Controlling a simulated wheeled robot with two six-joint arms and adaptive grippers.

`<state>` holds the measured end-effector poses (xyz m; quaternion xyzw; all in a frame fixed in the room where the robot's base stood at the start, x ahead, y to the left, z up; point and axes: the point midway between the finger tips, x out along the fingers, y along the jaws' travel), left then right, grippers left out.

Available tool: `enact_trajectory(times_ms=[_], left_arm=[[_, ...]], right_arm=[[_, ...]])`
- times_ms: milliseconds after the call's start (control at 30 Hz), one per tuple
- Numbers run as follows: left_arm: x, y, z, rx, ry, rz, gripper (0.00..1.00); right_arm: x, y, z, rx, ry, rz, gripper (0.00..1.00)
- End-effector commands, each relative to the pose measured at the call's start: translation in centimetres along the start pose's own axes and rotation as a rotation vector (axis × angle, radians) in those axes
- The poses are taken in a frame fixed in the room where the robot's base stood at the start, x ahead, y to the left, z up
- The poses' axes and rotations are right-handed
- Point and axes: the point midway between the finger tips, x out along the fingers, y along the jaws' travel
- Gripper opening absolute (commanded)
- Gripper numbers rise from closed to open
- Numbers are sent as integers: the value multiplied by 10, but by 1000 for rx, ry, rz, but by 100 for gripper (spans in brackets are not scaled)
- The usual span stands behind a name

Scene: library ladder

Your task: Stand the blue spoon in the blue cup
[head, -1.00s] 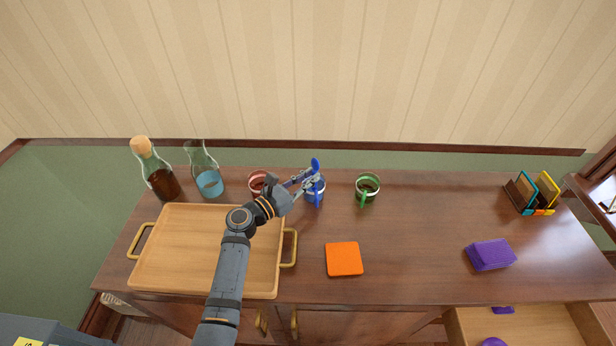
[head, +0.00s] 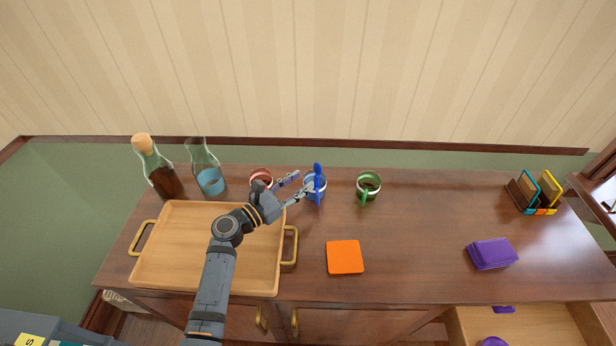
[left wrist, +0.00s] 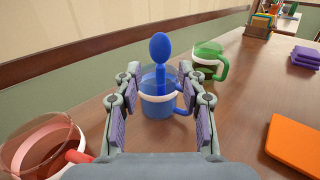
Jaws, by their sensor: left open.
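The blue cup (head: 311,187) stands on the dark wooden cabinet top, between a red mug and a green mug. The blue spoon (head: 318,172) stands upright in it, bowl end up above the rim. In the left wrist view the spoon (left wrist: 161,60) rises from inside the blue cup (left wrist: 158,104); its lower end is hidden by the cup. My left gripper (head: 299,186) is open and empty, just left of and in front of the cup. In the left wrist view its fingers (left wrist: 160,105) are spread, with the cup beyond them. My right gripper is not in view.
The red mug (head: 261,176) is close behind my left gripper, and the green mug (head: 368,184) is right of the blue cup. A wooden tray (head: 185,255) lies beneath my left arm. An orange coaster (head: 345,257) lies in front. Glass bottles stand at the back left.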

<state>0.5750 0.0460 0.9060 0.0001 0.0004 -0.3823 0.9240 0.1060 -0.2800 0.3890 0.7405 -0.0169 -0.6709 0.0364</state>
Motion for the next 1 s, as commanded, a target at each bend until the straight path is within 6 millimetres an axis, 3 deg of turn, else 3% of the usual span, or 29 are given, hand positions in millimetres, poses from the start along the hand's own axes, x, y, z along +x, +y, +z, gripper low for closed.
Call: enact_trajectory(times_ms=[100,333,500,1000], left_arm=[[-32,0,-2,3,6,-1,41],[-71,0,-1,3,3,-1,41],[-79,0,0,1,1,-1,41],[-79,0,0,0,0,-1,41]], right_arm=[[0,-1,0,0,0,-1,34],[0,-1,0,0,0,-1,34],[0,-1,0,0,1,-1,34],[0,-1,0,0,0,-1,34]])
